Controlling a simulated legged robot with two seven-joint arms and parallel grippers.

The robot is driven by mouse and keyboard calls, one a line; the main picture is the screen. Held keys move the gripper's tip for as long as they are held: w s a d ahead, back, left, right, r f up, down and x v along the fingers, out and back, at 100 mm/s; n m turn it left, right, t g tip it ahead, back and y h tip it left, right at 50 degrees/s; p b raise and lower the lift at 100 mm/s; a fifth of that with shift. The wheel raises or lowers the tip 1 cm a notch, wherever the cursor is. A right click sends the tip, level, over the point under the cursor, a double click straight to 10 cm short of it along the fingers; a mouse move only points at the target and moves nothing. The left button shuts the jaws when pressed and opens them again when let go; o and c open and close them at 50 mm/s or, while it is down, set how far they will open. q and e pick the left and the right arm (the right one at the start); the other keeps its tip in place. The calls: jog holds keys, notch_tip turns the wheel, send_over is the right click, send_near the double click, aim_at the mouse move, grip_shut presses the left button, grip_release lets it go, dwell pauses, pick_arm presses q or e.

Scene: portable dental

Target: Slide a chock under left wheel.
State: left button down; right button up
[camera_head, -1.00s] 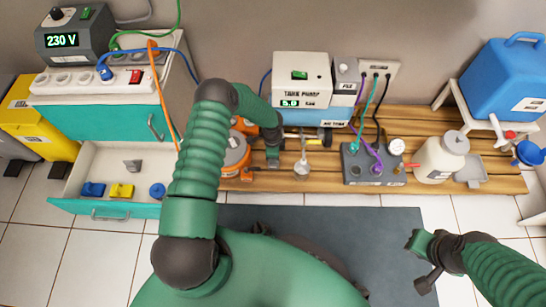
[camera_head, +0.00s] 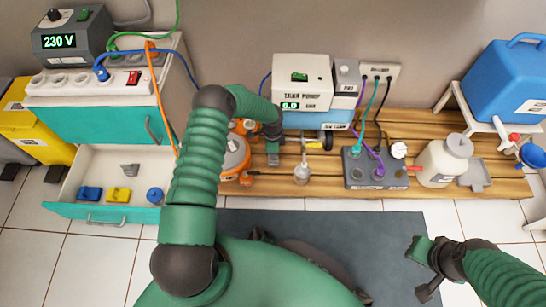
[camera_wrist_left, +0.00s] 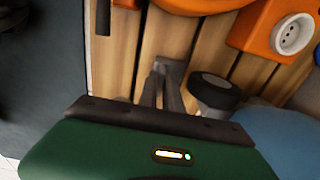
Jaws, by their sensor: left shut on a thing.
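The tank pump unit (camera_head: 302,72) stands on the slatted wooden platform at the back middle, with a blue tank (camera_head: 312,118) below its housing. A dark wheel (camera_head: 328,143) shows under its right side. In the left wrist view a dark wheel with a pale hub (camera_wrist_left: 214,90) stands close to the right of my fingers. My left gripper (camera_head: 273,157) is low over the platform, left of the unit's front. In the wrist view it (camera_wrist_left: 166,88) is shut on a small grey chock (camera_wrist_left: 172,68), close to the slats. My right gripper (camera_head: 425,268) is empty at the lower right; its jaw opening is unclear.
An orange device (camera_head: 235,155) sits left of my left gripper. A grey socket box (camera_head: 376,167) and white jug (camera_head: 443,160) stand to the right. The open drawer (camera_head: 100,213) holds a grey wedge (camera_head: 130,169) and blue and yellow pieces.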

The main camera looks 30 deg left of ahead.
pick_arm(q)
jog(key=shift+w+a, duration=0.2)
jog(key=shift+w, duration=0.15)
jog(key=c, duration=1.5)
grip_release()
jog(key=shift+o, duration=0.2)
